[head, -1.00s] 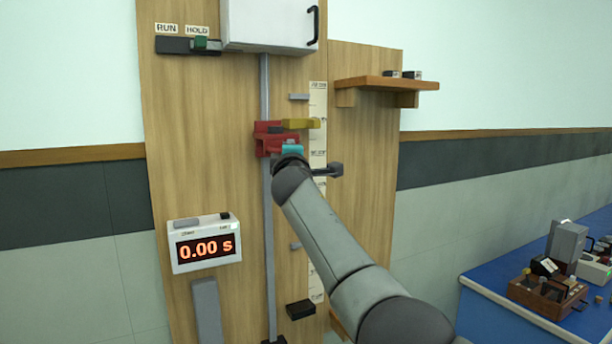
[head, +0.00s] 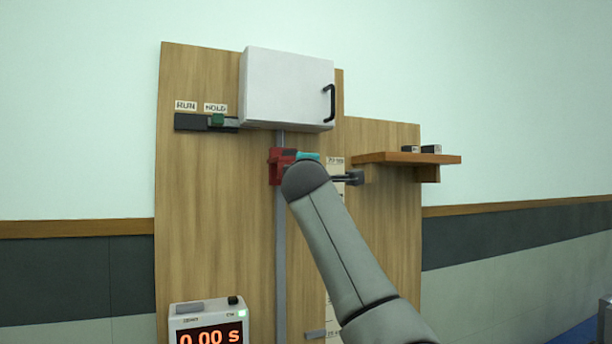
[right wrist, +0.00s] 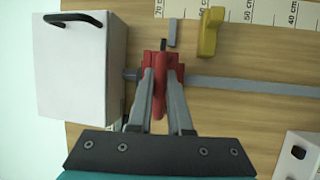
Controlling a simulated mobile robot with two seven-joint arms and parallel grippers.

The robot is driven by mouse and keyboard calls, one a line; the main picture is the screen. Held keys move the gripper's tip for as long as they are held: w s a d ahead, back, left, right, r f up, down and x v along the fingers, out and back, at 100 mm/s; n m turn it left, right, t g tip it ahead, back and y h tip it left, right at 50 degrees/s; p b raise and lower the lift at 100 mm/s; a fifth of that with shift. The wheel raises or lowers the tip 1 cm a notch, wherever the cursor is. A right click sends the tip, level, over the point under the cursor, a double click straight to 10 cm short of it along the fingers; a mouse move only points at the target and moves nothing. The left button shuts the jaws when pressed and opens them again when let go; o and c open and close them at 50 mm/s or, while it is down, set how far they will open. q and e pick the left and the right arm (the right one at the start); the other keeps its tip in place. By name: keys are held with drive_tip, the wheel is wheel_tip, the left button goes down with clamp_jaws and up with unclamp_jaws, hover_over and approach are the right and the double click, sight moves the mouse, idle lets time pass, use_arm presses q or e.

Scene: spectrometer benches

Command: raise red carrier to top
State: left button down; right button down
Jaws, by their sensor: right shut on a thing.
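The red carrier (head: 276,167) sits on the grey vertical rail (head: 280,240), a short way below the white box (head: 288,88). In the right wrist view, the carrier (right wrist: 153,60) is close to the white box (right wrist: 80,70), with a small gap between them. My right gripper (right wrist: 161,88) is shut on the red carrier's protruding grip, one finger on each side. In the head view my arm hides most of that gripper. A yellow block (right wrist: 210,32) is on the board beside the rail, lower than the carrier. My left gripper is not in view.
A RUN/HOLD slider (head: 206,122) is left of the box. A timer (head: 207,325) reading 0.00 s is low on the board. A wooden shelf (head: 405,158) with small dark items juts out at right. A centimetre scale (right wrist: 235,10) runs beside the rail.

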drive_tip(key=shift+s+r, duration=0.2)
drive_tip(key=shift+r, duration=0.4)
drive_tip(key=c, duration=0.9)
unclamp_jaws()
drive_tip(key=shift+w+f, duration=0.1)
drive_tip(key=shift+f, duration=0.05)
drive_tip(key=shift+o, duration=0.3)
drive_tip(key=shift+f, duration=0.1)
drive_tip(key=shift+f, duration=0.1)
drive_tip(key=s+f+b, duration=0.2)
drive_tip(key=s+b, duration=0.6)
drive_tip(key=s, duration=0.7)
drive_tip(key=shift+a+f, duration=0.15)
drive_tip(key=shift+a, duration=0.2)
